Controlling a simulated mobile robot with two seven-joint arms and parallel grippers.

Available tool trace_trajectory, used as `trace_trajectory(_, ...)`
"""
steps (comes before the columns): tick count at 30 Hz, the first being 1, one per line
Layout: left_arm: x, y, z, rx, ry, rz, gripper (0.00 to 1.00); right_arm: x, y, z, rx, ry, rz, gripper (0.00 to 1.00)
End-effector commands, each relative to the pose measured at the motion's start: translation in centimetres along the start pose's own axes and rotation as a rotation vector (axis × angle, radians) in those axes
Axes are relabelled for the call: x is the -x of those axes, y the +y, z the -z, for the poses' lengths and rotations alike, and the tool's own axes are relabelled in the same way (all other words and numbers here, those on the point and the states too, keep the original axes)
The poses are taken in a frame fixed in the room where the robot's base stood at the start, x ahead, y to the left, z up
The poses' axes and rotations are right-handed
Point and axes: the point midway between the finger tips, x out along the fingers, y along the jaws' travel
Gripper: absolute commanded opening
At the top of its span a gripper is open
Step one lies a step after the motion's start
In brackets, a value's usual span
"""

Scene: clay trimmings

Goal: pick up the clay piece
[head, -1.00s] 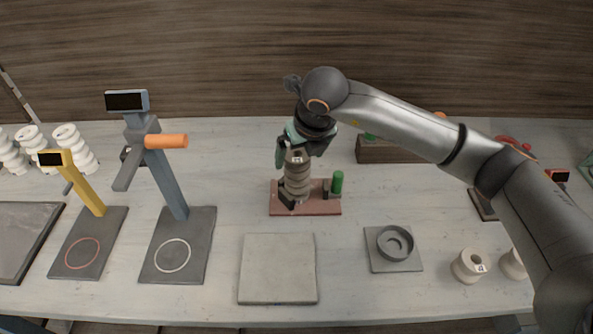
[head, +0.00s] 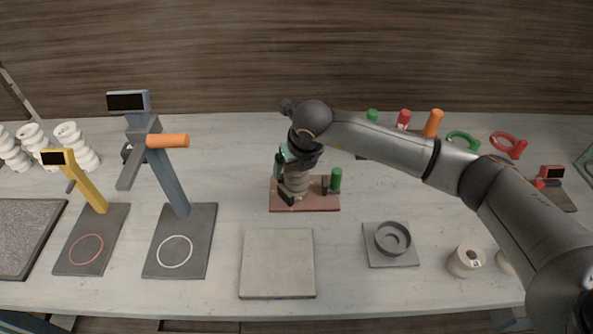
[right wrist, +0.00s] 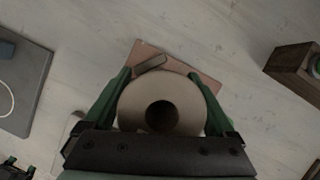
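The clay piece (head: 296,184) is a beige-grey, ribbed, upright cylinder on a reddish-brown board (head: 312,203) in the middle of the table. In the right wrist view the clay piece (right wrist: 135,100) shows from above as a thick ring with a dark central hole. My right gripper (head: 290,160) is over it from above. In the right wrist view the green fingers of my right gripper (right wrist: 160,85) lie on either side of the ring, very close to it. I cannot tell whether they press on it. My left gripper is not in view.
The board carries a green peg (head: 336,179) and dark blocks beside the clay. A grey slab (head: 278,264) lies in front, a dish on a plate (head: 391,256) at front right. A blue-grey stand (head: 165,165) and a yellow stand (head: 88,188) are left.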

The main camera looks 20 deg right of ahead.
Motion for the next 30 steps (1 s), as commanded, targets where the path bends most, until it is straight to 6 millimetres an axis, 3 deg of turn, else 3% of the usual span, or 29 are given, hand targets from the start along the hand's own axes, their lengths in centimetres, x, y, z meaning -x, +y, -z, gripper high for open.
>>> trace_trajectory(2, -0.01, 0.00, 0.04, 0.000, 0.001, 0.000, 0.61, 0.03, -0.02, -0.02, 0.000, 0.000, 0.000, 0.80)
trace_trajectory(23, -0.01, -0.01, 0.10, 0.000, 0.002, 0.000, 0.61, 0.08, -0.03, -0.05, 0.000, -0.001, 0.000, 0.01)
trace_trajectory(30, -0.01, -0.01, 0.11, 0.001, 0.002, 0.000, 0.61, 0.09, -0.03, -0.06, 0.000, -0.001, 0.000, 0.00)
